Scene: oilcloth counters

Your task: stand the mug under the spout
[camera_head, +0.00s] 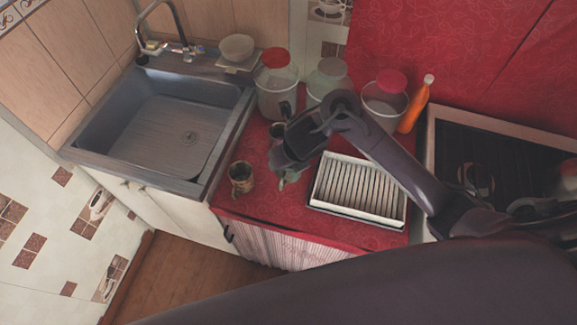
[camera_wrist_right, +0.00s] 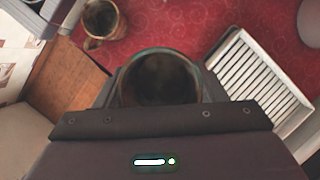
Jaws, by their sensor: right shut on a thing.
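A brown mug (camera_head: 241,178) stands upright on the red counter, near the sink's front right corner; it also shows at the upper left of the right wrist view (camera_wrist_right: 101,18). My right gripper (camera_head: 290,158) is shut on a second mug (camera_wrist_right: 160,80), whose open dark mouth faces the wrist camera. In the head view the gripper mostly hides this held mug; a greenish part (camera_head: 289,178) shows below it. I cannot tell its height above the counter. The tap with its curved spout (camera_head: 159,8) rises behind the sink (camera_head: 100,120). My left gripper is not in view.
A white slatted rack (camera_head: 358,190) lies right of my gripper. Several lidded jars, one with a red lid (camera_head: 277,82), and an orange bottle (camera_head: 415,104) line the back. A bowl (camera_head: 237,46) stands behind the sink. The sink basin is clear.

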